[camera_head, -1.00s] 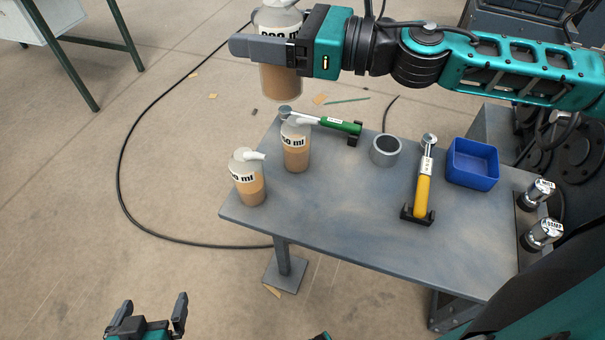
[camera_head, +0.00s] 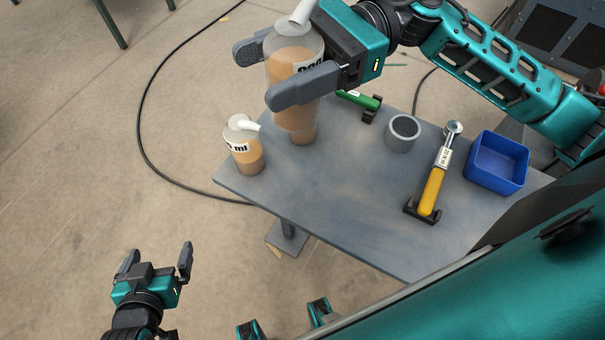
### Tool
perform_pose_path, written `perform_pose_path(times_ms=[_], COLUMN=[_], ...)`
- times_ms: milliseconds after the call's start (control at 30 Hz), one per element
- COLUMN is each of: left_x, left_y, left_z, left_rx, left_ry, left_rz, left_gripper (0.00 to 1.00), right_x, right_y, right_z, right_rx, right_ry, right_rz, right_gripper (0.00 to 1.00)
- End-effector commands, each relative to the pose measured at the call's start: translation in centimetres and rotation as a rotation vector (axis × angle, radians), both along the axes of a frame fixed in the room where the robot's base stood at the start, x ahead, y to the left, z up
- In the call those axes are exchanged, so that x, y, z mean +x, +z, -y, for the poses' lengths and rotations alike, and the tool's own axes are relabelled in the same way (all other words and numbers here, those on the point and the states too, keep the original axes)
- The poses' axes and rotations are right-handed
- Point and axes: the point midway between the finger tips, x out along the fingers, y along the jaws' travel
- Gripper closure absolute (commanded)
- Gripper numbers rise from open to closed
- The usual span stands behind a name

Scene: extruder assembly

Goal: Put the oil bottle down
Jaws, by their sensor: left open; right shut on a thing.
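The oil bottle (camera_head: 294,66) has clear walls, tan liquid, a white spout and a partly hidden label. My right gripper (camera_head: 268,76) is shut on it and holds it above the far left part of the table, slightly tilted in view. A third bottle (camera_head: 246,154) stands near the table's left edge. My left gripper (camera_head: 156,258) is open and empty, low at the left, away from the table.
The grey table (camera_head: 325,200) also holds a green-handled tool (camera_head: 362,101), a grey ring-shaped cup (camera_head: 403,133), a yellow-handled torque tool (camera_head: 433,188) in a black holder and a blue bin (camera_head: 497,163). The middle front of the table is clear. A black cable (camera_head: 143,125) lies on the floor.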

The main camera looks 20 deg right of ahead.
Motion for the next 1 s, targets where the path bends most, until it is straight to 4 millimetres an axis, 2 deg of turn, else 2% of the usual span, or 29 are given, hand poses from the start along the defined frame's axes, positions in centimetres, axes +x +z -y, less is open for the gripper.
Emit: perform_pose_path(times_ms=[167,267,600,700,1000], left_x=[0.0,0.1,0.4,0.4,0.4], left_y=[0.0,-0.1,-0.2,-0.3,-0.6], left_z=[0.1,0.1,0.1,0.1,0.0], left_rx=[-0.002,-0.002,-0.001,-0.002,-0.001], left_ry=[0.000,0.000,0.001,0.001,0.001], left_rz=[0.001,0.002,0.009,0.010,0.010], left_gripper=[0.00,0.00,0.00,0.00,0.00], right_x=[-0.5,-0.7,-0.6,-0.6,-0.7], right_y=[-1.3,-3.4,-12.5,-14.6,-17.8], right_z=[0.1,0.1,0.1,0.1,0.1], right_rx=[0.002,0.002,0.002,0.001,0.002], right_ry=[0.034,0.036,0.034,0.035,0.036], right_rz=[-0.003,-0.008,-0.006,-0.004,-0.002], right_gripper=[0.79,0.79,0.79,0.79,0.79])
